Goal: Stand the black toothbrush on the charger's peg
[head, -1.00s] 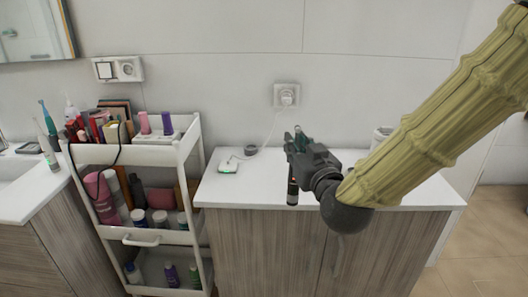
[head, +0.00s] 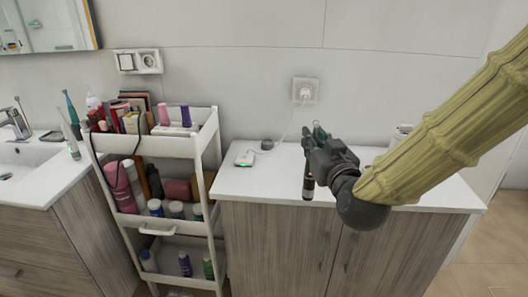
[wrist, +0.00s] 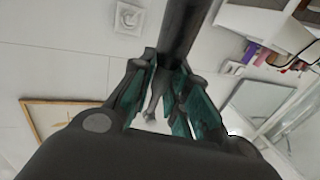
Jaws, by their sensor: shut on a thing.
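My gripper (head: 316,142) is over the right part of the white counter and is shut on the black toothbrush (head: 308,186). The toothbrush is roughly upright in the head view, with a small red light on its handle and its lower end by the counter's front edge. I cannot tell whether it touches the counter. In the wrist view its dark handle (wrist: 184,32) passes between the teal finger pads. The white charger (head: 244,159), with a green light, sits on the counter to the left of my gripper, apart from the toothbrush. Its peg is too small to make out.
A dark round object (head: 267,144) sits just behind the charger. A white cord runs up to the wall socket (head: 305,91). A white cart (head: 170,147) full of cosmetics stands left of the counter (head: 275,182). The counter is clear between charger and toothbrush.

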